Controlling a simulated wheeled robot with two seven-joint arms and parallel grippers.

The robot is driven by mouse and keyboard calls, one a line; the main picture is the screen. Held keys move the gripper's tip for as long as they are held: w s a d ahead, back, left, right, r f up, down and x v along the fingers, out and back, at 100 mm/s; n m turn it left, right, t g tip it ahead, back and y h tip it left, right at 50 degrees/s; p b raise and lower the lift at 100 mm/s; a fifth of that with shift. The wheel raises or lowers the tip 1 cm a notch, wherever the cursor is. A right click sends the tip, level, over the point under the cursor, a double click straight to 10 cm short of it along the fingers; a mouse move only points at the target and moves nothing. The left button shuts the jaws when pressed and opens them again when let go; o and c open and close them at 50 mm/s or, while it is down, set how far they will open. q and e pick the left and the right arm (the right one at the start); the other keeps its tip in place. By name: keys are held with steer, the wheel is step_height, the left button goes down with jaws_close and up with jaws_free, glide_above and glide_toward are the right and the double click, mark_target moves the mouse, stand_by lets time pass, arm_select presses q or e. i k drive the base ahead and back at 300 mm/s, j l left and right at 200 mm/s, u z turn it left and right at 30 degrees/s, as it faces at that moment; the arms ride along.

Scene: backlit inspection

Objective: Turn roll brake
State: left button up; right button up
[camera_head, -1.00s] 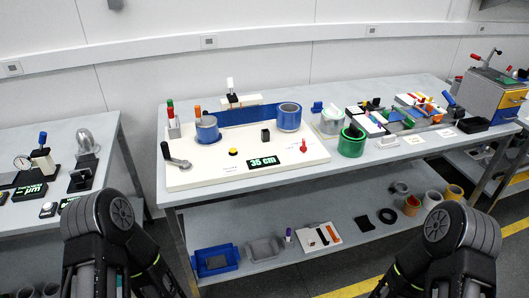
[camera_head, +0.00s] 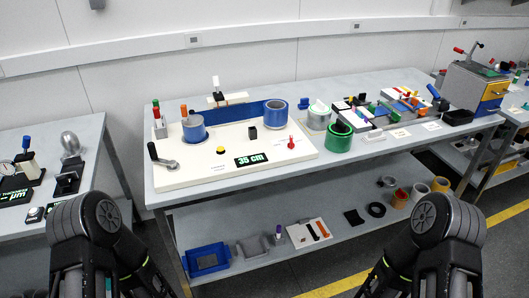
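A white board (camera_head: 200,172) lies on the bench. It carries a left blue roll (camera_head: 194,130) and a right blue roll (camera_head: 275,114), with a blue web (camera_head: 236,112) between them. At its front left is a crank (camera_head: 163,157) with a black handle. A small red lever or knob (camera_head: 291,142) stands at the right; I cannot tell for sure which part is the roll brake. A green display (camera_head: 251,160) reads 35 cm. My two arms show at the lower left and lower right, apart from the board; both grippers are out of view.
A yellow button (camera_head: 220,150) and a black block (camera_head: 252,133) sit on the board. Right of it stand a green ring roll (camera_head: 338,137) and several coloured devices. A lower shelf (camera_head: 350,185) holds a blue tray (camera_head: 207,258). Another bench (camera_head: 90,150) stands at the left.

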mark_target(291, 142)
steer(key=i+z, duration=0.1)
steer(key=z, duration=1.1)
steer(key=i+j, duration=0.2)
steer(key=i, duration=0.3)
steer(key=i+j, duration=0.2)
steer(key=i, duration=0.3)
